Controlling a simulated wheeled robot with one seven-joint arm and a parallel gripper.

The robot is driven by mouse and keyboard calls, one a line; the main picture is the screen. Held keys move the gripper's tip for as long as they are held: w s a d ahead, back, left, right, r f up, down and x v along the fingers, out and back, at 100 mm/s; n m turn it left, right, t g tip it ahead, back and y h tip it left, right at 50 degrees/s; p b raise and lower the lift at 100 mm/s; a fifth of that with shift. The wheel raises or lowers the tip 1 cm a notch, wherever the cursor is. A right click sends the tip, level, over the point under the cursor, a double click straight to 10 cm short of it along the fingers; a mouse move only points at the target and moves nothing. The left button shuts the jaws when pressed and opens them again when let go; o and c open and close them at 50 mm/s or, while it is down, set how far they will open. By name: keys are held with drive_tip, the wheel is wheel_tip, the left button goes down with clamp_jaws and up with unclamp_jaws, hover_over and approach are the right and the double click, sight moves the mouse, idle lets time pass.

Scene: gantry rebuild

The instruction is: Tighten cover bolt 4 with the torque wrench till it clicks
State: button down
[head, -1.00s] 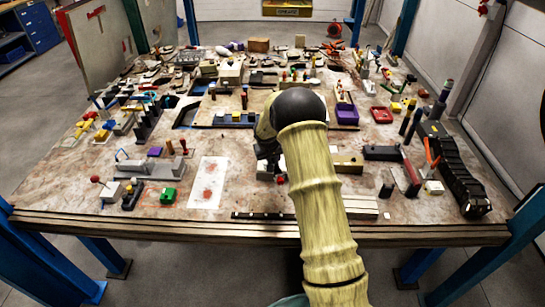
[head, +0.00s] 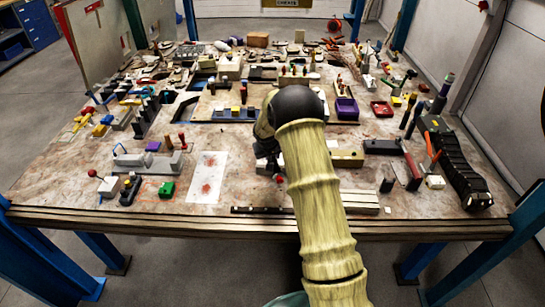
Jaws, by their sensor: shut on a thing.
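My gripper (head: 270,167) is low over the middle front of the bench, small and dark below the black wrist joint. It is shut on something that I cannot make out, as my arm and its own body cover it. A pale block and a small red spot show right at the jaws. I cannot pick out the torque wrench, the cover or bolt 4 for certain; they are hidden or too small to tell.
The bench (head: 60,190) is crowded. A dark bar (head: 262,210) lies near the front edge. A long black rack (head: 462,172) stands at right.

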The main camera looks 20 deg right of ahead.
drive_tip(key=shift+w+d, duration=0.1)
drive_tip(key=shift+d, duration=0.1)
drive_tip(key=shift+a+f+b, duration=0.15)
drive_tip(key=shift+f+b, duration=1.15)
drive_tip(key=shift+f, duration=0.15)
drive_tip(key=shift+b, duration=0.6)
idle(1.0)
drive_tip(key=shift+f+b, duration=0.85)
drive_tip(key=shift+f, duration=0.2)
idle(0.9)
drive_tip(key=shift+d+n+p, duration=0.8)
drive_tip(key=shift+d+p, duration=0.05)
drive_tip(key=shift+d, duration=0.4)
